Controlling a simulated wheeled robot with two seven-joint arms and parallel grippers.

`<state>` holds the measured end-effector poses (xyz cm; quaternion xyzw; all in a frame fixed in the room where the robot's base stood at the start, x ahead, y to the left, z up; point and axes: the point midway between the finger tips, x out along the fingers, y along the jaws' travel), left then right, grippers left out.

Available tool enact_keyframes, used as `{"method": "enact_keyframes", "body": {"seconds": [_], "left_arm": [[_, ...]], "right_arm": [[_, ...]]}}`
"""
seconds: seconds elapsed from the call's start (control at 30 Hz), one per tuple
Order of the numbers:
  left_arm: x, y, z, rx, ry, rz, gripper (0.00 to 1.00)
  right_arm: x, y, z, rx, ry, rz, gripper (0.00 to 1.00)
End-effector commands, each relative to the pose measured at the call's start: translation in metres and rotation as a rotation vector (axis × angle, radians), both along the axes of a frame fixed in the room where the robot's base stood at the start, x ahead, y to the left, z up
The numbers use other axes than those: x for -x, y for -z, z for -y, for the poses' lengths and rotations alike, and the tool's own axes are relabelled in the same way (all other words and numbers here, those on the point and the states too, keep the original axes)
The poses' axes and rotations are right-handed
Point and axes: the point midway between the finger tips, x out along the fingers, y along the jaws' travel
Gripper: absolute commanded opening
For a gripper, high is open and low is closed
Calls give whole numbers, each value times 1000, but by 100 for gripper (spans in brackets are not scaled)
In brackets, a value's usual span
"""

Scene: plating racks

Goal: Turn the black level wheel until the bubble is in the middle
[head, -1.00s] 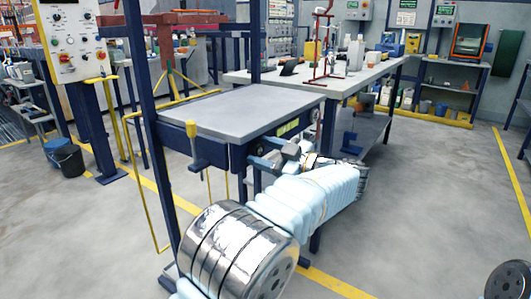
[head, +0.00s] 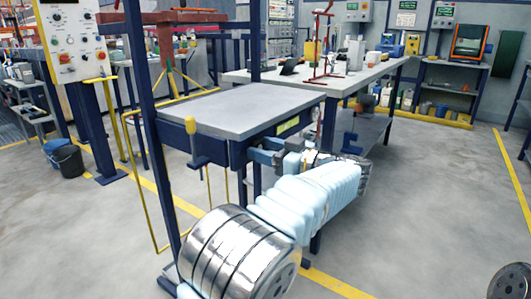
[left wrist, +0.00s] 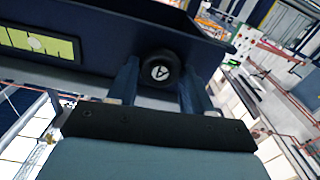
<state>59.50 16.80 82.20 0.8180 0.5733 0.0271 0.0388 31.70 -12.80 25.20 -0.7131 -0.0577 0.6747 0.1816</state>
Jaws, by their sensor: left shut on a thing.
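The black level wheel (left wrist: 160,70), with a white mark on its face, sits on the dark blue frame under the bench top in the left wrist view. My left gripper (left wrist: 158,84) has one finger on each side of the wheel and is shut on it. In the head view my left gripper (head: 257,151) is at the bench's right side, and hides the wheel. The yellow-green level vial (left wrist: 38,42) is left of the wheel, and also shows in the head view (head: 288,126). I cannot clearly make out its bubble. My right gripper is not in view.
The grey bench top (head: 240,108) is bare. A long white table (head: 335,80) with bottles and a red stand is behind. Buckets (head: 66,158) stand at left.

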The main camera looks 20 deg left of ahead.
Motion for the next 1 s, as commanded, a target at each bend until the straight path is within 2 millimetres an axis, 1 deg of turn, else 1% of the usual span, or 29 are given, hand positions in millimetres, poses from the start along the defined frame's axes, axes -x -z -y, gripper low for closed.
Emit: {"method": "enact_keyframes", "body": {"seconds": [0.27,0.6,0.8,1.0], "left_arm": [[0,0,1,-90,1,-247,20],[-1,-1,2,-198,1,-546,20],[-1,-1,2,-250,1,-692,20],[-1,0,2,-290,2,-797,20]], "right_arm": [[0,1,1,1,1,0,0],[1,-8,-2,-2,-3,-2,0],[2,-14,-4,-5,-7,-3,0],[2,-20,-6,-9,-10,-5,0]]}}
